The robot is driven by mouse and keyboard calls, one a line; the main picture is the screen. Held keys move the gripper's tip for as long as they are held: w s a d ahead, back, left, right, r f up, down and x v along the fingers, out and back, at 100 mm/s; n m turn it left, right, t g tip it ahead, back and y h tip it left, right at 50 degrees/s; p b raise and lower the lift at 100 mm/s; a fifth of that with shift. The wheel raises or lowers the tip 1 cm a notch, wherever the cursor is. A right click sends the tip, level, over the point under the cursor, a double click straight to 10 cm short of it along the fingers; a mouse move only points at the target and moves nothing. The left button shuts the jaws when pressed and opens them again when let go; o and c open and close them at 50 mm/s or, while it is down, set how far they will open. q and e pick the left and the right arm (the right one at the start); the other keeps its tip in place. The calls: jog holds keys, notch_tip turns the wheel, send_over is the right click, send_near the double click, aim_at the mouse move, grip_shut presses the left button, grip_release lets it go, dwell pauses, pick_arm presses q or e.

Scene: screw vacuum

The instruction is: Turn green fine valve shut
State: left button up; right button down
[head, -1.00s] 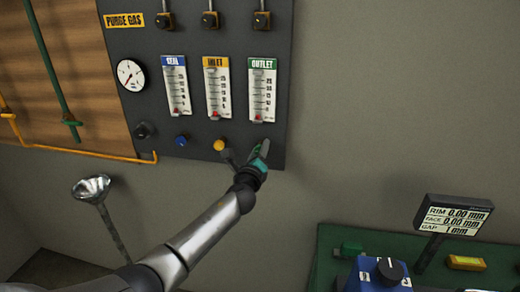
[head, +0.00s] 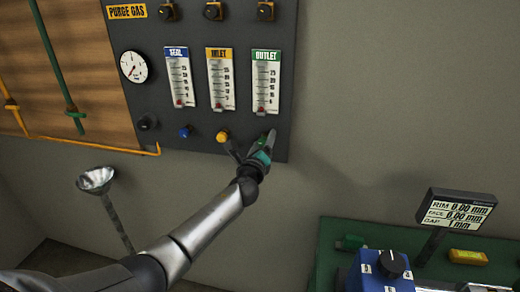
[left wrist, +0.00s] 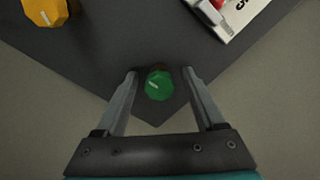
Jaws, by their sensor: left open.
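The green fine valve (left wrist: 159,85) is a small faceted knob with a pale index line, near the lower corner of the dark panel, below the OUTLET flowmeter (head: 266,82). In the head view it shows partly, as a bit of green (head: 262,143) by my fingers. My left gripper (left wrist: 160,75) is open, with one finger on each side of the green knob and a visible gap on both sides. It also shows in the head view (head: 259,144). My right gripper is not in view.
The yellow knob (head: 222,136) sits just left of my gripper, and the blue knob (head: 186,131) further left. A funnel (head: 96,180) stands lower left. A green bench with a blue box (head: 382,273) and a display (head: 455,212) is lower right.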

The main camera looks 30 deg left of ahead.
pick_arm(q)
jog(key=shift+s+d, duration=0.15)
jog(key=shift+s, duration=0.5)
jog(key=p+v, duration=0.1)
jog(key=v, duration=1.2)
jog(key=shift+s, duration=0.4)
jog(key=shift+d, duration=0.1)
